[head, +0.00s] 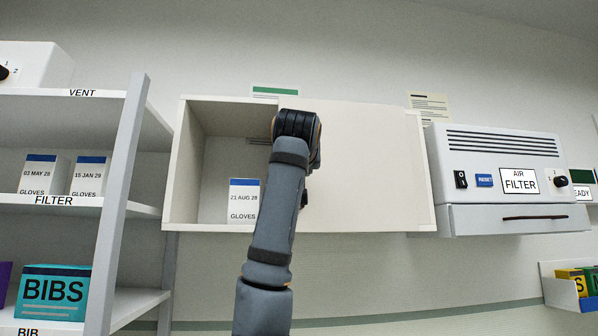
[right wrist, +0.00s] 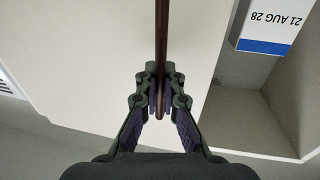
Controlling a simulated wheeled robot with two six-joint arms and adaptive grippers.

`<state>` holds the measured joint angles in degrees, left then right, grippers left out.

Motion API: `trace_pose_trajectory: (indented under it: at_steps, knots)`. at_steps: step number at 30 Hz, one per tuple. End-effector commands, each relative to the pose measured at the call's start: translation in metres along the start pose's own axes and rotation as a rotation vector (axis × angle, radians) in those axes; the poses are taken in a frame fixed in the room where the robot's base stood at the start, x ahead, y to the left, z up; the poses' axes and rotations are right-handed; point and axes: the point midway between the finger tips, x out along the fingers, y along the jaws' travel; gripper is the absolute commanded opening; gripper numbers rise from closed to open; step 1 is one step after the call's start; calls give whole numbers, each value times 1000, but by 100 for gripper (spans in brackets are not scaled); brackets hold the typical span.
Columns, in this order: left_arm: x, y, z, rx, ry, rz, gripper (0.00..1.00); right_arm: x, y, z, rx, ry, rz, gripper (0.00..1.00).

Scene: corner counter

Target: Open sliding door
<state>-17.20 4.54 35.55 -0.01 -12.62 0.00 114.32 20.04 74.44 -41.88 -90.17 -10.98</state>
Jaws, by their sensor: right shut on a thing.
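A white wall cabinet (head: 175,170) hangs at the middle of the head view. Its pale sliding door (head: 370,165) covers the right part, and the left part stands open. The door also fills the left of the right wrist view (right wrist: 80,60). A thin brown handle bar (right wrist: 162,30) stands out from the door. My right gripper (right wrist: 160,92) is shut on this bar, one finger on each side. In the head view my right arm hides most of the handle and the gripper. My left gripper is in neither view.
A white glove box (head: 243,200) labelled 21 AUG 28 stands inside the open part, left of my arm. A shelf rack (head: 125,170) with boxes is at the left. An air filter unit (head: 500,170) is mounted close to the cabinet's right side.

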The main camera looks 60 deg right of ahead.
Motion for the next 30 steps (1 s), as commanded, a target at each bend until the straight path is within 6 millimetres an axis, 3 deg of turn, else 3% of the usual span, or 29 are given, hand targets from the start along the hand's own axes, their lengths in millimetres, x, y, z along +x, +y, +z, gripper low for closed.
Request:
trace_pose_trajectory:
  at_steps: [3, 4, 9, 19, 23, 30]
  knots:
    - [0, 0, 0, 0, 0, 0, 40, 0, 0, -2, 1, 4, 0, 0]
    - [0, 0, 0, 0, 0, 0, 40, -1, 0, -2, 1, 4, 0, 8]
    - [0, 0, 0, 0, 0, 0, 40, 0, 0, -1, 0, 3, 0, 29]
    - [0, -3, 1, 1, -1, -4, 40, -5, -1, -1, 0, 4, -1, 29]
    - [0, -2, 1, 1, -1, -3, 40, -27, -1, -2, 3, 6, -3, 29]
    - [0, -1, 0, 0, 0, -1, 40, -86, -1, -2, 2, 7, -4, 29]
